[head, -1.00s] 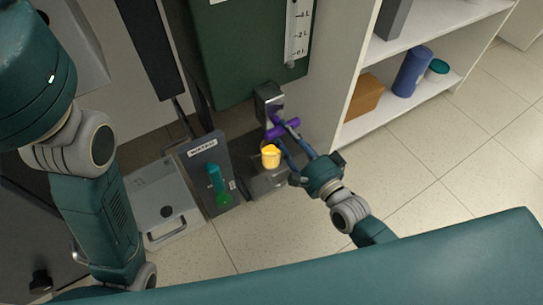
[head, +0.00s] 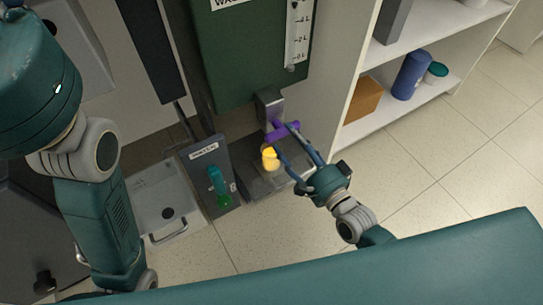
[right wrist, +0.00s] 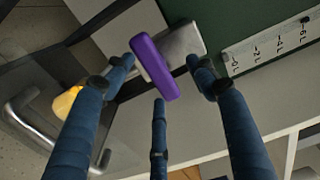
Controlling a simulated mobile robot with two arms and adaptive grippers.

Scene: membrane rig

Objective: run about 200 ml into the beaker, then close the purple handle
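The purple handle (head: 283,131) sits on a metal outlet block (head: 269,104) below the green tank (head: 240,60). In the right wrist view the handle (right wrist: 153,67) lies between my spread fingers. My right gripper (head: 286,140) has its fingers around the handle; in the right wrist view (right wrist: 160,75) they stand apart, with gaps to it. The beaker (head: 270,159) with yellow contents stands below the outlet, partly hidden behind a finger; its level cannot be read. It also shows at the left in the right wrist view (right wrist: 66,103). My left gripper is out of view.
A scale marked in litres (head: 298,35) is on the tank. A shelf unit (head: 440,101) holds an orange-brown box (head: 364,98) and a blue cylinder (head: 411,75). Open floor lies at right.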

